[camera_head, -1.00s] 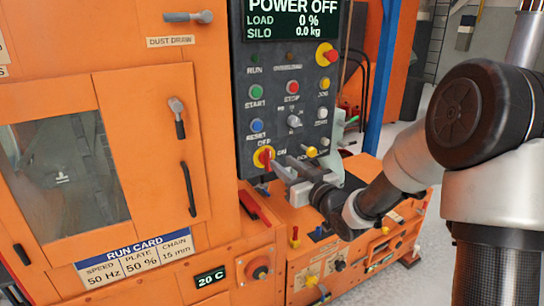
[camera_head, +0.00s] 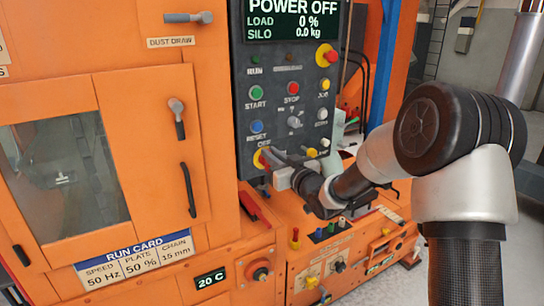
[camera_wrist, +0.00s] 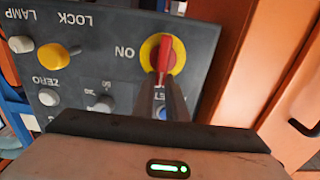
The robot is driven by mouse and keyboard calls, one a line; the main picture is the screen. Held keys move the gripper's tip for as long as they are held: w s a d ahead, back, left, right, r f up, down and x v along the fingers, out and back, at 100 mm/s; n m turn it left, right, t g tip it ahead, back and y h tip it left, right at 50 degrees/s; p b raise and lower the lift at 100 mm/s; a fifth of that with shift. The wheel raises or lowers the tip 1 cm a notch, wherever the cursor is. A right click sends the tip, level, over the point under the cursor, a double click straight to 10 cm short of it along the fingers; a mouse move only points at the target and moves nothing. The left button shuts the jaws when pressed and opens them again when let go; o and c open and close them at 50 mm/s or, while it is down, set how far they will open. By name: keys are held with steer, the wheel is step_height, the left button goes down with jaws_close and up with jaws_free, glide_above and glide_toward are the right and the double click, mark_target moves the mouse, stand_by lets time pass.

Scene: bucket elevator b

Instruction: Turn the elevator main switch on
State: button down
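The main switch (camera_head: 262,157) is a red handle on a yellow round plate at the lower left of the grey control panel. "OFF" is printed above it. In the wrist view the switch (camera_wrist: 165,52) sits at the top centre, with "ON" upside down beside it and the handle upright in the picture. My gripper (camera_head: 272,157) is at the switch. In the wrist view its two dark fingers (camera_wrist: 162,88) reach the near end of the red handle, with a narrow gap between them. Contact with the handle cannot be told. The display (camera_head: 292,18) reads "POWER OFF".
Start (camera_head: 255,92), stop (camera_head: 292,88) and reset (camera_head: 257,126) buttons and a grey knob (camera_head: 295,122) are close above the switch. A red and yellow emergency button (camera_head: 326,55) is higher up. An orange machine ledge with more controls lies below my arm.

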steer(key=shift+f, duration=0.25)
steer(key=shift+w+d+f+m+p, duration=0.2)
steer(key=shift+d+f+m+p, duration=0.3)
steer(key=shift+m, duration=2.45)
steer(key=shift+w+d+f+m+p, duration=0.2)
steer(key=shift+f+m+p, duration=0.55)
steer(key=shift+m, duration=2.25)
steer(key=shift+w+d+f+m+p, duration=0.25)
steer(key=shift+m+p, duration=0.65)
steer(key=shift+m, duration=2.05)
steer(key=c, duration=1.8)
jaws_free()
steer(key=shift+o, duration=0.2)
steer(key=shift+r, duration=0.1)
steer(key=shift+d, duration=0.15)
